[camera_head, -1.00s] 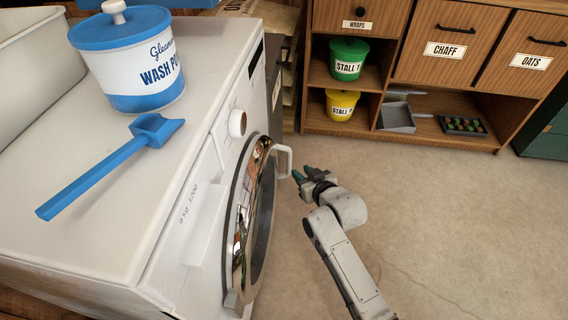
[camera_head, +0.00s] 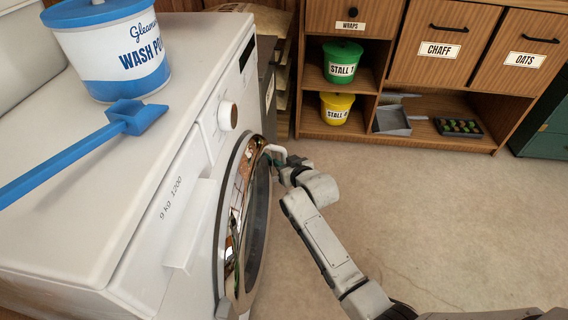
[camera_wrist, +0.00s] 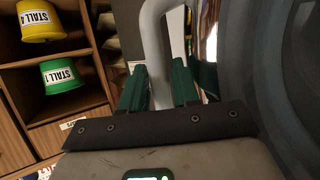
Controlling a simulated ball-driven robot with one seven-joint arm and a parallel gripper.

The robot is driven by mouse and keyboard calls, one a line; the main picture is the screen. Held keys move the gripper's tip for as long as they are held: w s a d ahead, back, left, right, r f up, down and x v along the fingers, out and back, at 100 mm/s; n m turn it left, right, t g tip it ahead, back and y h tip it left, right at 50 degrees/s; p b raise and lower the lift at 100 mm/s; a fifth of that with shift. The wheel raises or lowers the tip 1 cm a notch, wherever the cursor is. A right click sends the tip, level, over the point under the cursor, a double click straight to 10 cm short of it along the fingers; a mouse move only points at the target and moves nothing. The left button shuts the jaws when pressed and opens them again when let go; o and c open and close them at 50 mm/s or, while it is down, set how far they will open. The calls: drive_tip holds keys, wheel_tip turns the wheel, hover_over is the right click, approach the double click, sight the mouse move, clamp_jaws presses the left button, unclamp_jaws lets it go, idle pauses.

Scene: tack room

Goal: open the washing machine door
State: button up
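The white washing machine (camera_head: 150,190) stands at left, with its round chrome-rimmed door (camera_head: 245,215) on the side facing right. The door's white curved handle (camera_head: 275,149) sticks out at the door's far edge. My gripper (camera_head: 283,163) is at that handle. The fingertips are partly hidden in the head view. The door looks closed or nearly so; I cannot tell if it is slightly ajar.
A wash powder tub (camera_head: 112,55) and a blue scoop (camera_head: 85,150) lie on the machine's top. A wooden shelf unit (camera_head: 430,143) with green (camera_head: 343,62) and yellow (camera_head: 336,108) buckets stands at the back. The floor (camera_head: 420,220) right of the machine is clear.

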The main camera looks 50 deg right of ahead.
clamp_jaws()
drive_tip(key=shift+s, duration=0.1)
